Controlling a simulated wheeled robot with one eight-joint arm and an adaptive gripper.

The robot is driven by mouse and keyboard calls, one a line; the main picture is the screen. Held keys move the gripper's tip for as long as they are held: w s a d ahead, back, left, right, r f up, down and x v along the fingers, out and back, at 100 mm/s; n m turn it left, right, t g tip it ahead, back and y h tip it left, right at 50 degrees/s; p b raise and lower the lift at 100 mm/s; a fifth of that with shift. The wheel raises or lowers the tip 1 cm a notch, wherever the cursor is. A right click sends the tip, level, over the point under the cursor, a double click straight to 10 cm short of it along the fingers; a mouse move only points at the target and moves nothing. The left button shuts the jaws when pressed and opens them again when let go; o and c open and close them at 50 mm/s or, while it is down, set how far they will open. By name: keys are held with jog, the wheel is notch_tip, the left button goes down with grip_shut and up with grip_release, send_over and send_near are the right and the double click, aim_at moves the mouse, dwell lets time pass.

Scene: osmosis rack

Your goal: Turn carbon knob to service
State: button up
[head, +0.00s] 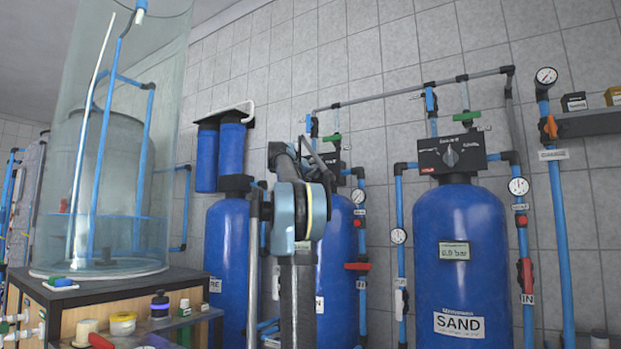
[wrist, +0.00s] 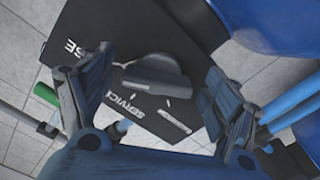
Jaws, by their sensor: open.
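In the wrist view, a dark grey knob (wrist: 155,76) sits on a black control box (wrist: 98,30). White lettering reading SERVICE (wrist: 122,106) is on the box beside the knob, and a word ending in "SE" is at the upper left. My gripper (wrist: 155,95) is open, with one finger on each side of the knob. No clear contact shows. In the head view, my arm stands before the middle blue tank (head: 338,265) and partly covers its black control box (head: 326,160). The knob is hidden there, and the tank's label is mostly covered.
A blue SAND tank (head: 462,265) with its own black control box (head: 452,153) stands to the right. Pipes and gauges run between the tanks. A clear cylinder (head: 125,130) stands on a wooden bench at the left. A green valve handle (wrist: 45,92) is left of my gripper.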

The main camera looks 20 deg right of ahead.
jog(key=c, duration=1.1)
jog(key=shift+o, duration=0.3)
jog(key=shift+n, duration=0.3)
jog(key=n, duration=0.5)
jog(key=shift+r, duration=0.15)
jog(key=n, duration=0.6)
jog(key=shift+d+r, duration=0.1)
